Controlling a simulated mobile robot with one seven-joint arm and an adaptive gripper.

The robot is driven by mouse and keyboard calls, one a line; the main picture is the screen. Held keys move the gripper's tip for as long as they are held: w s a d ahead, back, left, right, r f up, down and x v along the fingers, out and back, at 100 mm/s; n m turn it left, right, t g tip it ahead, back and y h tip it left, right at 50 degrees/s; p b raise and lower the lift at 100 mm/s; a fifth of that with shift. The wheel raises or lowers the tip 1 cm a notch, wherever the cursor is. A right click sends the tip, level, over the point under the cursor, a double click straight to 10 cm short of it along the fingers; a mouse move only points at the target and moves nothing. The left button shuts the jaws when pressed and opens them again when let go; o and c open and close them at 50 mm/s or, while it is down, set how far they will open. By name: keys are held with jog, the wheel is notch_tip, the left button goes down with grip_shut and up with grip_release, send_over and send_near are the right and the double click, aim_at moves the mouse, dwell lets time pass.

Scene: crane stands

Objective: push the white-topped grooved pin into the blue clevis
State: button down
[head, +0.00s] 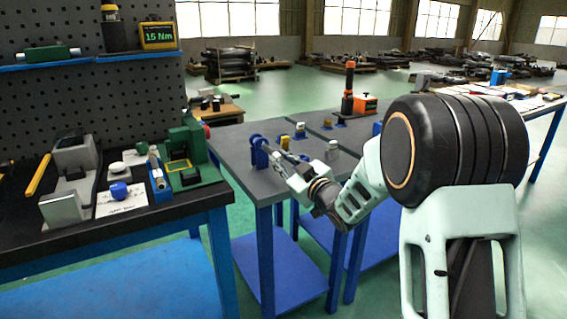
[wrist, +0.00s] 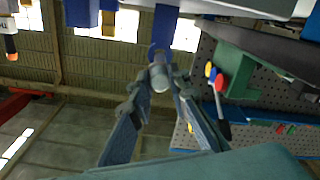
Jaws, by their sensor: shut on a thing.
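The blue clevis (head: 259,152) stands near the left front edge of the grey table in the head view. It also shows in the wrist view as a blue upright (wrist: 164,30) beyond my fingertips. My gripper (head: 275,160) is right at the clevis, reaching it from the right. In the wrist view my gripper (wrist: 160,78) has its two fingertips closed around the pale, round end of the grooved pin (wrist: 159,82). The pin points toward the clevis. Its far end and grooves are hidden, so I cannot tell how deep it sits in the clevis.
Several small blue stands with parts stand behind on the grey table (head: 234,143). An orange-and-black tool (head: 348,90) stands farther back. A dark workbench (head: 150,222) with a green fixture (head: 190,160) is at the left, with a gap between it and the table.

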aim_at(268, 147)
jog(key=shift+x, duration=4)
jog(key=c, duration=1.7)
grip_release()
jog(key=shift+c, duration=0.2)
jog(key=shift+b, duration=0.3)
jog(key=shift+b+v, duration=0.75)
jog(key=shift+v, duration=1.8)
